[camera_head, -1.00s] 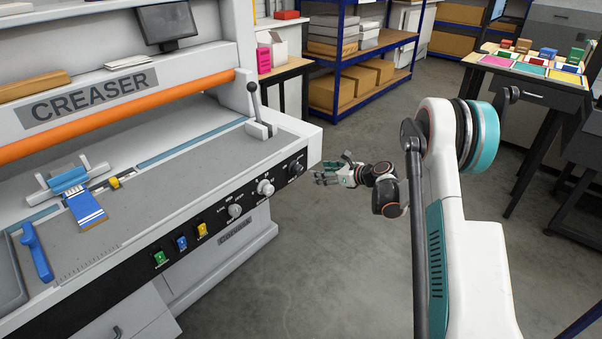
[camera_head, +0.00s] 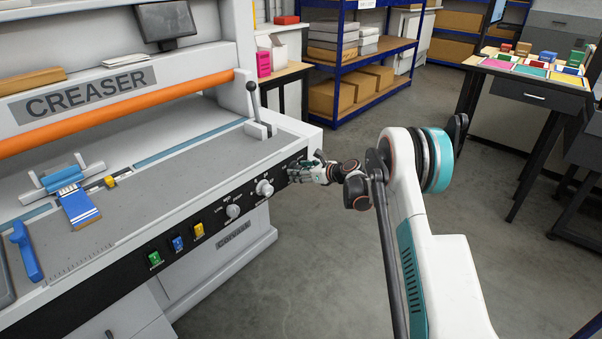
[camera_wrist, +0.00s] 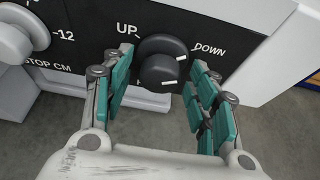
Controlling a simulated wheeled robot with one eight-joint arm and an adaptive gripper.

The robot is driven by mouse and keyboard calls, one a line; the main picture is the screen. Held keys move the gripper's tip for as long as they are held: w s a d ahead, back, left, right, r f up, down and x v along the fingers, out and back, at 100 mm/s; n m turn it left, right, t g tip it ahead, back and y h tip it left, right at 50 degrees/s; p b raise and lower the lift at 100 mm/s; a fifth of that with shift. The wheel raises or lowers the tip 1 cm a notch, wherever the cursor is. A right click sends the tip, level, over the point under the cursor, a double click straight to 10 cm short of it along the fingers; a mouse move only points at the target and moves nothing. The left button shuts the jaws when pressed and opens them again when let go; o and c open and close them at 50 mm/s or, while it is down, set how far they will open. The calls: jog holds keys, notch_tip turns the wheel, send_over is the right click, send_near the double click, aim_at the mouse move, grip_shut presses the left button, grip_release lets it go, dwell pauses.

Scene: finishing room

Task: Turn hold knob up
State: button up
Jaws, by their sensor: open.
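The hold knob (camera_wrist: 163,62) is a black round knob on the creaser's black front panel. In the wrist view it sits between the labels UP, at its upper left, and DOWN, at its right. In the head view my gripper (camera_head: 305,172) is at the right end of the panel and hides the knob.
A white knob (camera_wrist: 14,45) marked STOP CM is left of the gripper; it also shows in the head view (camera_head: 264,188). Green, blue and yellow switches (camera_head: 178,243) are farther left. A lever (camera_head: 254,105) stands on the creaser's top.

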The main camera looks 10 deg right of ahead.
jog(key=c, duration=1.1)
jog(key=shift+o, duration=0.2)
jog(key=n+t, duration=0.3)
jog(key=n, duration=0.3)
jog(key=n+t+h, duration=0.1)
jog(key=n+t, duration=0.1)
jog(key=n, duration=0.5)
jog(key=n+t+h, duration=0.1)
jog(key=n+t, duration=0.2)
jog(key=n, duration=0.3)
jog(key=shift+s+a+f+t, duration=0.1)
jog(key=shift+s+f+t, duration=0.05)
jog(key=shift+f+t, duration=0.2)
jog(key=shift+n, duration=0.4)
jog(key=o, duration=1.1)
jog(key=shift+c, duration=0.2)
